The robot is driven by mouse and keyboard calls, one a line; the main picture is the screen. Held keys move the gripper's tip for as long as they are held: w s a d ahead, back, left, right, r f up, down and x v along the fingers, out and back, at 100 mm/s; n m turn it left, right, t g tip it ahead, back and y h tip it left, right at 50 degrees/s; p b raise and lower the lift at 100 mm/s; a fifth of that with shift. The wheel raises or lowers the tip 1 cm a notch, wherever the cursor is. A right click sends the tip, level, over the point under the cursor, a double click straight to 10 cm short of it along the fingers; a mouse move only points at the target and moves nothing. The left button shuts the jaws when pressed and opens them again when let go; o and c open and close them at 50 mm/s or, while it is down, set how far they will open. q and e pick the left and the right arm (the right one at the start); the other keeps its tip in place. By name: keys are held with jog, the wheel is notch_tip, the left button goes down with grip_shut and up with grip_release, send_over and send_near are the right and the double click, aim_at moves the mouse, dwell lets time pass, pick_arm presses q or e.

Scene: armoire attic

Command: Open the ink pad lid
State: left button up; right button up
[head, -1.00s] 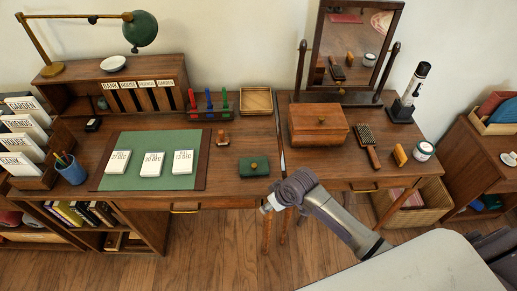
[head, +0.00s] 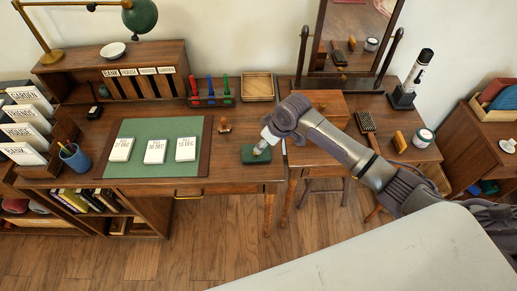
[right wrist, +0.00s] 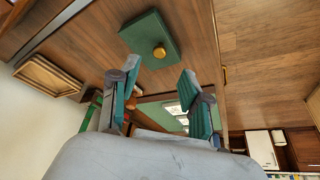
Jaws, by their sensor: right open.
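The ink pad (head: 250,156) is a dark green box with a gold knob on its lid, lying shut near the front edge of the desk, right of the green mat. It also shows in the right wrist view (right wrist: 140,33), with its knob (right wrist: 159,51) just beyond the fingertips. My right gripper (head: 262,147) is over the right part of the ink pad in the head view and hides the knob there. In the right wrist view its two fingers (right wrist: 158,72) are spread apart with nothing between them. My left gripper is not in view.
A small wooden stamp (head: 224,126) stands behind the ink pad. The green mat (head: 126,171) with white date cards is to the left. A wooden box (head: 328,105) is partly behind my right arm. A rack of coloured stamps (head: 211,98) stands at the back.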

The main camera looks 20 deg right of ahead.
jog(key=x, duration=0.7)
jog(key=shift+w, duration=0.15)
grip_shut()
